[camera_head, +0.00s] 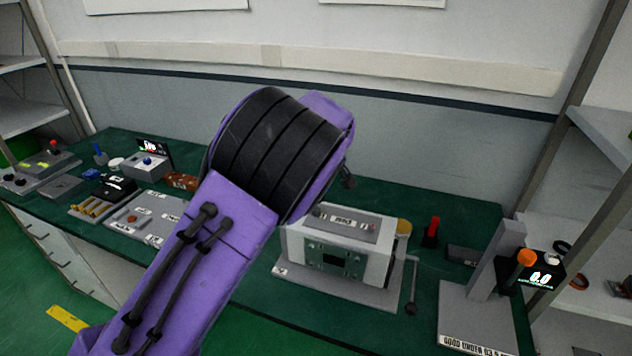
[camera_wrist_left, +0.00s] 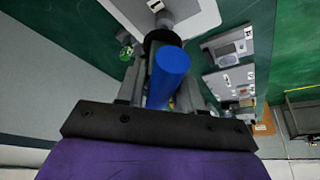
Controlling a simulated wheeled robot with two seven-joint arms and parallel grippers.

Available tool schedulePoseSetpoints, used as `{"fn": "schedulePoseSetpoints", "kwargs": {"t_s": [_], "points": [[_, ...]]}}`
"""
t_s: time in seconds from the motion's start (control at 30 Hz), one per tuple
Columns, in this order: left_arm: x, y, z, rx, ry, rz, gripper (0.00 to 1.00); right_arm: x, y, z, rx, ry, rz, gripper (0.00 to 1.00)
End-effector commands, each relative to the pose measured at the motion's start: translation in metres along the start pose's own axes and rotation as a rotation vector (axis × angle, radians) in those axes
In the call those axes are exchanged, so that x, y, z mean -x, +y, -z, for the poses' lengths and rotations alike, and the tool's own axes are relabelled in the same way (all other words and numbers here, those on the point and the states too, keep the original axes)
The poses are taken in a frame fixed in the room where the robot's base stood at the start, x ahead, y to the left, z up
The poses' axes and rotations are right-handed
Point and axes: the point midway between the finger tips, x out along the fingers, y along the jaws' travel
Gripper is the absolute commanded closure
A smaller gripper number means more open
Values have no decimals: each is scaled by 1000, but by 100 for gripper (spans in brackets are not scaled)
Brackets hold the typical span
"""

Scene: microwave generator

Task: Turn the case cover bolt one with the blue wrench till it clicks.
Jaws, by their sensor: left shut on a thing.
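In the left wrist view, my left gripper (camera_wrist_left: 160,85) is shut around the blue wrench (camera_wrist_left: 171,66), with a dark finger on either side of its round blue handle. The wrench's working end points away from the camera toward a pale grey plate (camera_wrist_left: 200,18); its contact with any bolt cannot be made out. In the head view, my purple left arm covers the middle and hides the gripper and wrench. A grey machine case (camera_head: 375,265) with a dark green front panel stands right of the arm, its left part hidden. Bolt one cannot be picked out. My right gripper is not in view.
The green bench (camera_head: 470,212) runs along the wall. A red-handled tool (camera_head: 433,229) stands behind the case. Several small devices and trays crowd the left end.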

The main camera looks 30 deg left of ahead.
Motion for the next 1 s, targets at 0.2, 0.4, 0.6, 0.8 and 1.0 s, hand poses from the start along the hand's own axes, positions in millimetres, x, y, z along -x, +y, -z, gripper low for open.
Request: {"fn": "schedulePoseSetpoints", "kwargs": {"t_s": [0.2,0.4,0.6,0.8,1.0], "points": [[0,0,0,-22,-2,-14,100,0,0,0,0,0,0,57],[1,-1,0,-294,-3,-134,100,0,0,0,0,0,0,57],[0,0,0,-375,2,-163,100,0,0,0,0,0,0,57],[0,-1,1,-412,-1,-182,100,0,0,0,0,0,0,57],[0,-1,1,-694,1,-306,100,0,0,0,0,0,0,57]]}}
